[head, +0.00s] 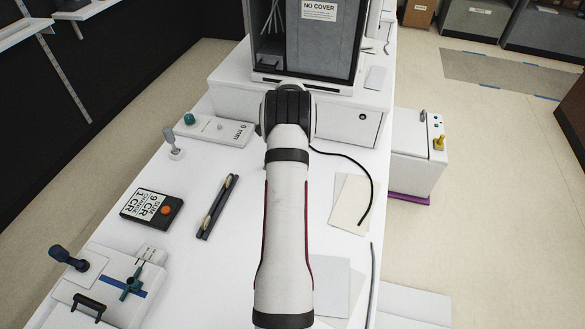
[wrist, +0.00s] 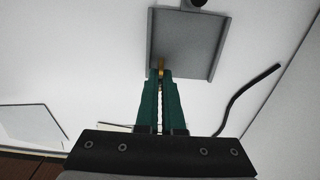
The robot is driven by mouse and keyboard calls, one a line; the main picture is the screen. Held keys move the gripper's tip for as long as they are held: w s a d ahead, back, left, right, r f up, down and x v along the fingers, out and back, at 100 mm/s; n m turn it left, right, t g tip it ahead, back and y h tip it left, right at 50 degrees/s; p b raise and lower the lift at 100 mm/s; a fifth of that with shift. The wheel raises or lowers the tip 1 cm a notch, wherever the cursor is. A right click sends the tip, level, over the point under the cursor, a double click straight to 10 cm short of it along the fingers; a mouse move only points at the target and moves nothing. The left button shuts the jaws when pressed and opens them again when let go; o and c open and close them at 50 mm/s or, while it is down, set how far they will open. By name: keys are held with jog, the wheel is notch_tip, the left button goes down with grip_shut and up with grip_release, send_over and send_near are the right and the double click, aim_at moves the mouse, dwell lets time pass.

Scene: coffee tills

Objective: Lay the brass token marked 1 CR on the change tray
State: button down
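My gripper (wrist: 161,75) has two green fingers, close together and shut on a brass token (wrist: 162,65) seen edge-on at their tips. Its marking cannot be read from this angle. The token shows against a grey tray (wrist: 211,45) with low raised sides, which looks like the change tray. Whether the token touches the tray's floor I cannot tell. In the head view my arm hides the gripper, the token and the tray.
A dark rack (head: 208,221) with brass-coloured pieces lies on the white counter. Beside it is a sign block (head: 158,211) reading 9 CR and 1 CR. A black cable (wrist: 235,100) lies right of the tray. A cabinet (head: 321,60) marked NO COVER stands behind.

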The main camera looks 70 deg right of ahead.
jog(key=shift+f, duration=0.1)
jog(key=c, duration=1)
grip_release()
jog(key=shift+c, duration=0.2)
